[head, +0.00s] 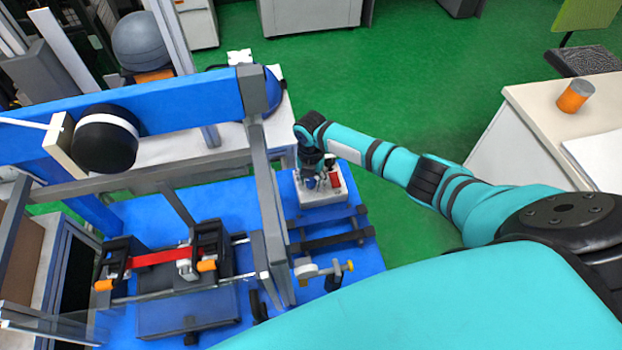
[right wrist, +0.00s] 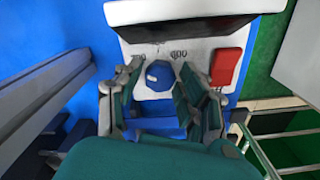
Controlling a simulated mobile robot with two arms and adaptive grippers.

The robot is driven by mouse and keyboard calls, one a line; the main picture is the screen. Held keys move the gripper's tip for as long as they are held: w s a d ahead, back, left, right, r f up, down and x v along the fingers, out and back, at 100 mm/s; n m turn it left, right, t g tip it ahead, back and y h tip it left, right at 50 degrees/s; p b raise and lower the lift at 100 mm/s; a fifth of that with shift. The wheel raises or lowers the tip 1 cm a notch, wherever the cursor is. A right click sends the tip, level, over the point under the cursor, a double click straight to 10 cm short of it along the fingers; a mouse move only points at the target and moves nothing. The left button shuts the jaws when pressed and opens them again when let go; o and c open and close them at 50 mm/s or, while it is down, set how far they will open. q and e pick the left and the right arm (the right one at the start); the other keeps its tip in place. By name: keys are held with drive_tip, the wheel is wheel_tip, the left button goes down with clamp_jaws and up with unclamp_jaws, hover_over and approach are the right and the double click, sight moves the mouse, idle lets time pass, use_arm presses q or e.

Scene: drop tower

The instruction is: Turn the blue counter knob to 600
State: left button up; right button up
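The blue counter knob (right wrist: 159,75) sits on the pale face of a counter box (head: 322,198). In the right wrist view the label 600 is at the knob's upper right and another label, partly hidden and hard to read, is at its upper left. The knob's pointer direction is too small to tell. My right gripper (right wrist: 160,82) is open, with its fingers on either side of the knob and a visible gap on each side. In the head view the right gripper (head: 320,172) is above the box and partly hides it. My left gripper is not in view.
A red button or block (right wrist: 226,67) is on the box to the right of the knob, close to the right finger. In the head view, the drop tower's grey frame post (head: 265,190) stands just left of the box.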

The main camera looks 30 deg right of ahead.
clamp_jaws()
drive_tip(key=shift+m, duration=0.4)
drive_tip(key=m+p, duration=0.2)
drive_tip(key=m, duration=0.2)
drive_tip(key=shift+r, duration=0.15)
drive_tip(key=m+p, duration=0.2)
drive_tip(key=m, duration=0.4)
drive_tip(key=m+p, duration=0.2)
drive_tip(key=m, duration=0.4)
drive_tip(key=shift+m, duration=0.4)
drive_tip(key=m+p, duration=0.2)
drive_tip(key=m, duration=0.4)
drive_tip(key=shift+w, duration=0.1)
drive_tip(key=shift+m, duration=0.3)
